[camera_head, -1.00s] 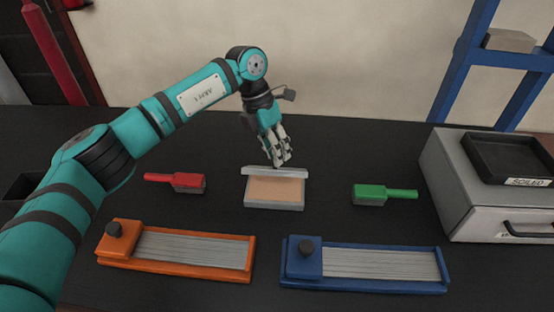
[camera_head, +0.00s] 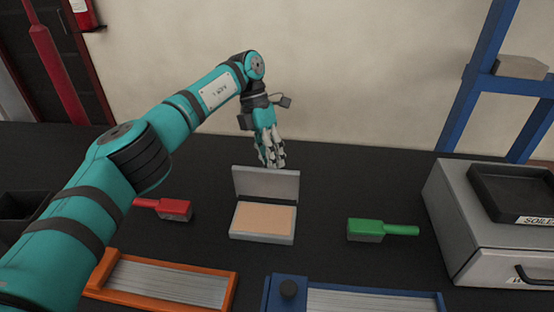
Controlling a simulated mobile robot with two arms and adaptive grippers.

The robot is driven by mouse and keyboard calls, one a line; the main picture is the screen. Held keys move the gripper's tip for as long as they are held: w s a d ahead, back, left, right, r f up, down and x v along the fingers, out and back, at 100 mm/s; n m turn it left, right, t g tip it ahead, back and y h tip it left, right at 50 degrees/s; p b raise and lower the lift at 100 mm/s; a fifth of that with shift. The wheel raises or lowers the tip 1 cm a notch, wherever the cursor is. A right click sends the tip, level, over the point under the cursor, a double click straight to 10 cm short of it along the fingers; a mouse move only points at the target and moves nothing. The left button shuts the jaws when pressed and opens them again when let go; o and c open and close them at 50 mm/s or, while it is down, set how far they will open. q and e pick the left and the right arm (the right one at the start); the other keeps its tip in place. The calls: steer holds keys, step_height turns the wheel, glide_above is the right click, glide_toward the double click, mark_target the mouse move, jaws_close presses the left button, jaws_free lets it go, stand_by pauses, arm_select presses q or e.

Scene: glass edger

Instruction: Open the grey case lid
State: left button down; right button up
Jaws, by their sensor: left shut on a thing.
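The grey case (camera_head: 262,238) sits on the black table in the middle of the camera_head view, with a tan panel (camera_head: 264,218) inside. Its grey lid (camera_head: 266,184) stands raised, close to upright, at the case's back edge. My left gripper (camera_head: 272,163) is at the lid's top edge, pointing down, its fingers shut there; the lid hides the tips partly. My right gripper is not in view.
A red-handled brush (camera_head: 174,210) lies left of the case and a green-handled one (camera_head: 366,230) lies right. An orange tray (camera_head: 222,292) and a blue tray (camera_head: 288,290) lie in front. A grey drawer box (camera_head: 470,232) with a black tray (camera_head: 520,200) stands at the right.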

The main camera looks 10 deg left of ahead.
arm_select(q)
steer(key=shift+a+f+g, duration=0.15)
steer(key=shift+a+f, duration=0.05)
steer(key=shift+f, duration=0.25)
steer(key=shift+a+f+g, duration=0.15)
steer(key=shift+f, duration=0.3)
steer(key=shift+w, duration=0.1)
steer(key=c, duration=1.4)
jaws_free()
steer(key=shift+a, duration=0.15)
steer(key=shift+o, duration=1.4)
steer(key=shift+w+a, duration=0.1)
steer(key=shift+r, duration=0.15)
